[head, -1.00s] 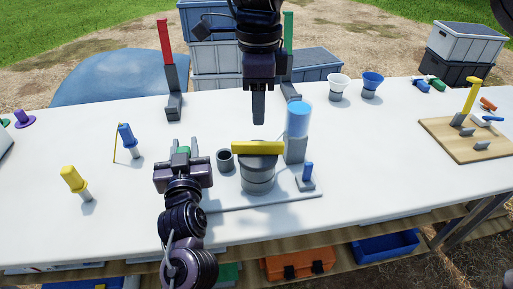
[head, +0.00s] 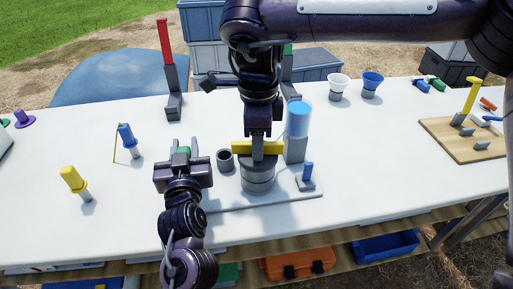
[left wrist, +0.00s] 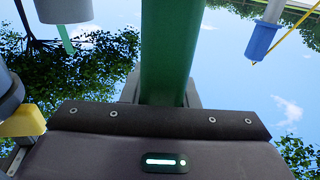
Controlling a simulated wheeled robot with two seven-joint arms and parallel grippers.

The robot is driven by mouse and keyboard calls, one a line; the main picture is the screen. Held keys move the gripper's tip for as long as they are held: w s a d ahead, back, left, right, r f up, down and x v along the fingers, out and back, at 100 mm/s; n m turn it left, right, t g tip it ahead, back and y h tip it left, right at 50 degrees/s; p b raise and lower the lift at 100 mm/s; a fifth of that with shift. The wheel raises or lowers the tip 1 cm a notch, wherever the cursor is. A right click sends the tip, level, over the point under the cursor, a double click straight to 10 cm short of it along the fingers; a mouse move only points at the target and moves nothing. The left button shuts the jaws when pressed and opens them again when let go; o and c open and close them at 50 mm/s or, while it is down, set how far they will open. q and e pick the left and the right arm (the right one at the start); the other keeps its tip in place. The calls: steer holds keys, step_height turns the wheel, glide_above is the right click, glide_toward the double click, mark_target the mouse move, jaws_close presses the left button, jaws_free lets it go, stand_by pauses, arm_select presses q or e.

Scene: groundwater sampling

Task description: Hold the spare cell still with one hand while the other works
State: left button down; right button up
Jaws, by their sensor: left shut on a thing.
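My left gripper (head: 181,150) is shut on a green piece (head: 183,151) at the left of the grey base plate. The green piece also fills the upper middle of the left wrist view (left wrist: 166,50); I cannot tell whether it is the spare cell. A grey cylinder (head: 257,180) with a yellow crossbar (head: 242,147) on top stands upright on the base plate (head: 262,203). My right gripper (head: 257,152) points down at the middle of the crossbar. One finger overlaps the bar and the other is hidden, so its grip is unclear.
A clear blue cylinder on a grey block (head: 296,149) stands close right of the crossbar. A small dark cup (head: 225,160) sits between my left gripper and the grey cylinder. Yellow (head: 72,179) and blue (head: 125,134) pieces stand left.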

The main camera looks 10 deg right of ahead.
jaws_close()
steer(key=m, duration=0.8)
steer(key=shift+m, duration=0.4)
steer(key=m, duration=0.9)
steer(key=shift+m, duration=0.3)
steer(key=m, duration=0.3)
steer(key=shift+m, duration=0.3)
jaws_free()
